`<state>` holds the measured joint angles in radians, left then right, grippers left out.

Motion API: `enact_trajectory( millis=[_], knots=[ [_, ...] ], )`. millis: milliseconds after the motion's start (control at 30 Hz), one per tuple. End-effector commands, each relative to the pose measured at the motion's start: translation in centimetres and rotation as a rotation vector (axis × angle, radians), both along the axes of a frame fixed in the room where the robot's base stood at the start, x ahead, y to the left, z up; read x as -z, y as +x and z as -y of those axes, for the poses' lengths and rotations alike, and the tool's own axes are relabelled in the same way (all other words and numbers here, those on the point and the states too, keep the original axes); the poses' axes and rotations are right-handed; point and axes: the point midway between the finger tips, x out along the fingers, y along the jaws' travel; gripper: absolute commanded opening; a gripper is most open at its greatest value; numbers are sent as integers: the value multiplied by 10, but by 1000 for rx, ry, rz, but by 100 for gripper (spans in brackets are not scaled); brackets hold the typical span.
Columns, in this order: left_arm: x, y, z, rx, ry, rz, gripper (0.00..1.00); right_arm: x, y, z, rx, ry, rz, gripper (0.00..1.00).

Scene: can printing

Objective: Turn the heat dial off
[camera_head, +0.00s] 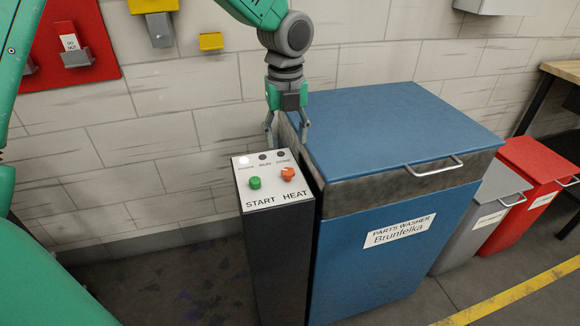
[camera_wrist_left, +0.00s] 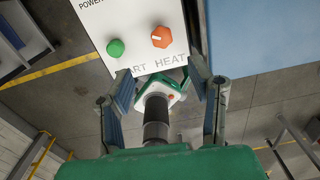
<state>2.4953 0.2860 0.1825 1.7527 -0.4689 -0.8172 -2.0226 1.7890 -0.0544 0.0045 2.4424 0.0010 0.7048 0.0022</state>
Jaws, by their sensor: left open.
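The orange heat dial (camera_head: 288,174) sits on the white top panel of a dark control post (camera_head: 277,250), above the word HEAT. Left of it is the green START button (camera_head: 255,183). In the left wrist view the dial (camera_wrist_left: 161,37) shows as an orange knob with a pale mark, near the green button (camera_wrist_left: 115,48). My left gripper (camera_head: 287,140) hangs pointing down just behind the panel's back edge, open, with nothing between its fingers. The wrist view shows its two fingers (camera_wrist_left: 161,92) spread, apart from the dial. My right gripper is not in view.
A blue parts washer (camera_head: 385,250) with a metal handle stands right beside the post. Grey (camera_head: 480,222) and red (camera_head: 530,185) bins stand farther right. A tiled wall is behind. The floor left of the post is clear.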

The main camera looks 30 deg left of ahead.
Motion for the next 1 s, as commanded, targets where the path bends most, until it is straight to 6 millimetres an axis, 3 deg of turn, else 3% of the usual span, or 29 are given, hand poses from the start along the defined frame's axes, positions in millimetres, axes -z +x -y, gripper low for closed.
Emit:
enact_trajectory(
  millis=[100, 400, 600, 867, 1000],
  knots=[
    [33, 2, 0, -1, 3, -8, 48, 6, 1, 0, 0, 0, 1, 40],
    [79, 0, 3, -2, 4, -3, 48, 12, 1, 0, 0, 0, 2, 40],
    [91, 1, 1, -3, 2, -2, 48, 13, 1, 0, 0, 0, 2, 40],
    [91, 1, 1, -3, 1, -1, 48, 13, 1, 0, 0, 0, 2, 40],
    [91, 1, 1, -3, 1, -1, 0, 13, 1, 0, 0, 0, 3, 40]
  ],
)
